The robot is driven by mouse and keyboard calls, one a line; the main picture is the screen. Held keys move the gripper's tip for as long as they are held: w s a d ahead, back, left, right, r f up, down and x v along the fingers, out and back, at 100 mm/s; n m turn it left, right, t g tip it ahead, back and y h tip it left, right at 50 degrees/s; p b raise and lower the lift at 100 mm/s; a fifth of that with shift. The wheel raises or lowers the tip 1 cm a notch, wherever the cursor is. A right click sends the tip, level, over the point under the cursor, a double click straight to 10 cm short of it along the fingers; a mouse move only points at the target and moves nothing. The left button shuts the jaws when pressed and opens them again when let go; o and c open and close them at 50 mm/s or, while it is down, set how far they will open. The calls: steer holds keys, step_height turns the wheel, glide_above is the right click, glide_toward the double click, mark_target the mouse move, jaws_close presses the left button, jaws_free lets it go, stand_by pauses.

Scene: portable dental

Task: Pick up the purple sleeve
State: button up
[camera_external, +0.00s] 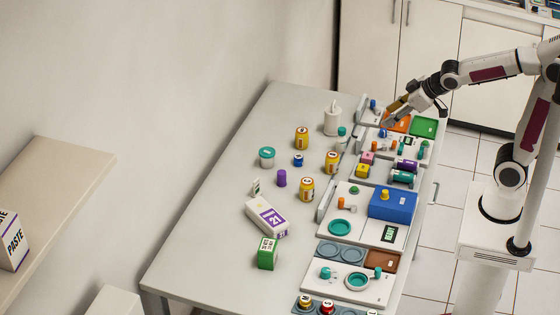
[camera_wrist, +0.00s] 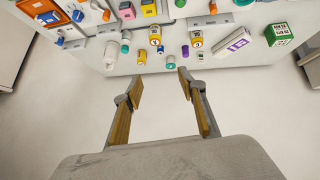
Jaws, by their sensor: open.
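The purple sleeve (camera_external: 281,178) is a small upright cylinder on the grey table, left of a yellow jar. My gripper (camera_external: 398,112) is above the far right end of the table in the external view, well away from the sleeve. In the wrist view my gripper (camera_wrist: 158,85) has its two fingers spread with nothing between them.
Near the sleeve stand a teal-lidded jar (camera_external: 267,157), a small blue item (camera_external: 298,160) and yellow jars (camera_external: 306,189). A white box (camera_external: 267,217) and a green box (camera_external: 268,253) are nearby. Trays and devices line the right side. The table's left strip (camera_external: 210,215) is clear.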

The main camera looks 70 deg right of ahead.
steer(key=w+f+n+t, duration=0.1)
steer(key=w+f, duration=0.2)
steer(key=w, duration=0.3)
steer(key=w+f+t+y, duration=0.1)
steer(key=w+f, duration=0.1)
steer(key=w, duration=0.5)
steer(key=w+f+n+t, duration=0.1)
steer(key=w+f, duration=0.2)
steer(key=w, duration=0.3)
steer(key=w+f+n+y, duration=0.1)
steer(key=w+f+y, duration=0.1)
steer(key=w+f, duration=0.45)
steer(key=n+t+y, duration=0.1)
steer(key=y, duration=0.2)
glide_toward(282, 178)
steer(key=w, duration=0.1)
steer(key=w+d, duration=0.1)
steer(key=shift+w+d+r, duration=0.15)
steer(key=shift+w, duration=0.1)
steer(key=shift+a+f+t, duration=0.25)
steer(key=shift+f+t, duration=0.05)
steer(key=shift+f, duration=0.3)
steer(key=shift+w, duration=0.15)
steer(key=shift+x, duration=2.35)
steer(key=shift+a, duration=0.1)
steer(key=shift+c, duration=0.4)
